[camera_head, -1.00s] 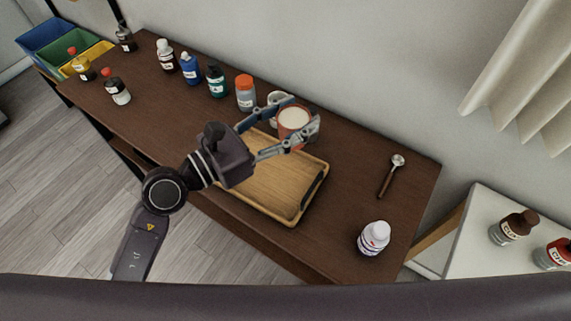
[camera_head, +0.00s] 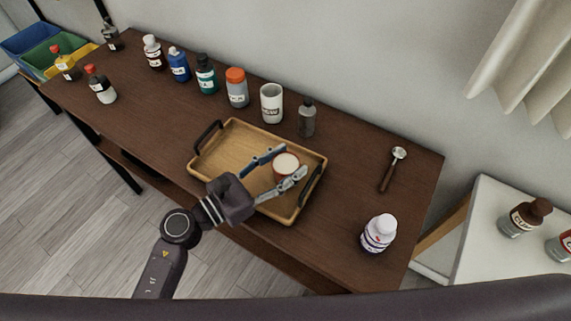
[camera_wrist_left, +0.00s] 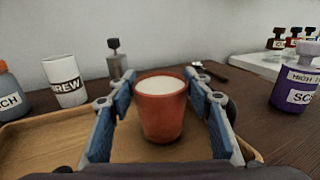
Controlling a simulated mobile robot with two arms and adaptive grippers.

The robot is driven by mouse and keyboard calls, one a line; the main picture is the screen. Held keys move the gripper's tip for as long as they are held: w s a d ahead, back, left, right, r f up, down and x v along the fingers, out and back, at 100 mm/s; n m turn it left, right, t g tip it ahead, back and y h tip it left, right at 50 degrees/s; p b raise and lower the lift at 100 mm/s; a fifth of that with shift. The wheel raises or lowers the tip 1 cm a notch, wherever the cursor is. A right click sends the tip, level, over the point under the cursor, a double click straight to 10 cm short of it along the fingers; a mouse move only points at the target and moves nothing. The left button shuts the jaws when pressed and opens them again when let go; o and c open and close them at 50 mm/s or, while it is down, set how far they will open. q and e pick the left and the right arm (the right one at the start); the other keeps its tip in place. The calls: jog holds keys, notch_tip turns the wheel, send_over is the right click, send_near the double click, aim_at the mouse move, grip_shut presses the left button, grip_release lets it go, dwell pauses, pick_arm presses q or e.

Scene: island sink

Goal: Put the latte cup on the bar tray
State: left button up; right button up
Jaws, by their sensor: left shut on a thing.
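The latte cup (camera_head: 286,165) is a reddish-brown cup with a pale, creamy top. My left gripper (camera_head: 279,167) is shut on it, one finger on each side. In the left wrist view the cup (camera_wrist_left: 161,110) stands upright between the fingers. The bar tray (camera_head: 235,137) is a wooden tray with dark handles at its two ends. The cup is over the right part of the tray. I cannot tell for sure whether its base touches the tray floor. My right gripper is not in view.
A white mug (camera_head: 271,104) and a grey bottle (camera_head: 307,119) stand behind the tray. Several bottles line the back of the dark table. The tray's left part is empty.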

pick_arm(q)
jog(key=shift+f, duration=0.3)
jog(key=o, duration=1.1)
jog(key=shift+r, duration=0.1)
jog(key=shift+o, duration=1.1)
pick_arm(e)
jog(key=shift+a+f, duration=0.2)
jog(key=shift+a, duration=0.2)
pick_arm(q)
jog(key=shift+r, duration=0.15)
jog(key=b+v, duration=0.3)
jog(key=v, duration=0.7)
jog(key=shift+s+a, duration=0.2)
jog(key=shift+s, duration=0.05)
jog(key=shift+s+a, duration=0.4)
jog(key=shift+a, duration=0.2)
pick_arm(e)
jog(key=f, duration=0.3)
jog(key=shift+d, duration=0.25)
